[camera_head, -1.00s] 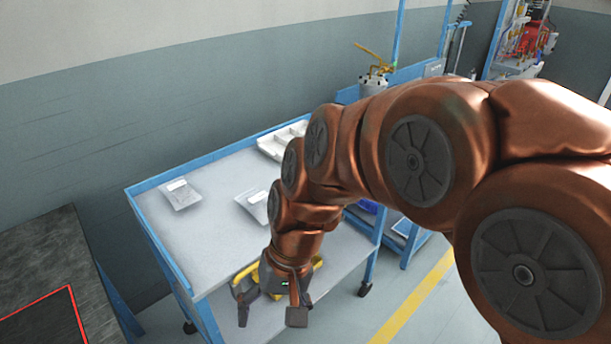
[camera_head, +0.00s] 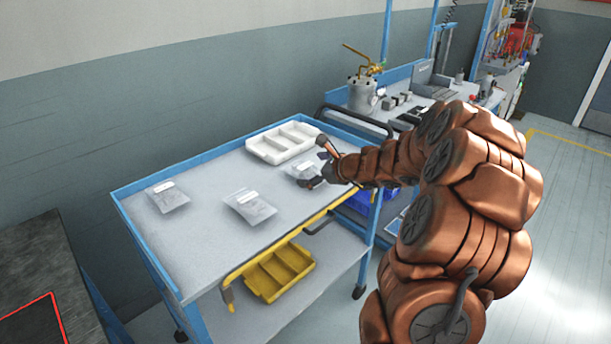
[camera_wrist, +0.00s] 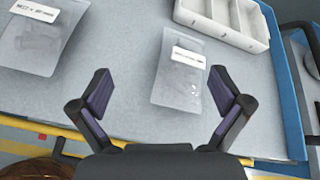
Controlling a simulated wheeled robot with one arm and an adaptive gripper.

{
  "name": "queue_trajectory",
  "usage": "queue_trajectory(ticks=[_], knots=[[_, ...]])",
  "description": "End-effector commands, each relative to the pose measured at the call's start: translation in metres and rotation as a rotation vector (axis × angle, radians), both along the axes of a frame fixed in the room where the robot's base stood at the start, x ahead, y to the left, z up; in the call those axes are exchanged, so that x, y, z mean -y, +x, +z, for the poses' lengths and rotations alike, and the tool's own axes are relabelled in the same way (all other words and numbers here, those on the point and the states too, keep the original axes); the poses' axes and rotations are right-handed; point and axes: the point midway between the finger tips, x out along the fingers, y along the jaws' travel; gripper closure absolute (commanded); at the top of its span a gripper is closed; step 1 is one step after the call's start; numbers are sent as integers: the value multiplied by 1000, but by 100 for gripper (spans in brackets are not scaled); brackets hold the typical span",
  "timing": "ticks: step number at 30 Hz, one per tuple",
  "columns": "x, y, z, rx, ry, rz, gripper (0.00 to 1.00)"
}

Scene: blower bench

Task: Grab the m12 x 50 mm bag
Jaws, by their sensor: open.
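Three clear zip bags with white labels lie flat on the grey top of the cart: a left bag (camera_head: 167,197), a middle bag (camera_head: 249,206) and a right bag (camera_head: 300,170). In the wrist view, one bag (camera_wrist: 181,82) lies between and beyond my open fingers, its label too small to read surely. Another bag (camera_wrist: 38,38) at upper left has a label that seems to start with M12; the rest is unclear. My gripper (camera_head: 318,162) is open and empty, at the right bag and partly covering it. It also shows in the wrist view (camera_wrist: 160,82).
A white divided tray (camera_head: 284,142) stands behind the right bag; it also shows in the wrist view (camera_wrist: 225,18). A yellow divided bin (camera_head: 278,271) is on the lower shelf. The cart has a raised blue rim (camera_head: 212,159). Bare surface lies around the bags.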

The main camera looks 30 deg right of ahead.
Motion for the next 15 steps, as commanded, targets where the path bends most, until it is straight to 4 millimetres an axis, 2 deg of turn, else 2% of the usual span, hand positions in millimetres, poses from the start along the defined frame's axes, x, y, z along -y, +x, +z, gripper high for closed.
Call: queue_trajectory(ticks=[1, 3, 6, 15], knots=[[16, -1, -7, -5, 29, -49, 0], [32, -2, -13, -10, 56, -96, 0], [43, -1, -18, -12, 76, -131, 0], [41, 20, -27, -11, 74, -134, 0]])
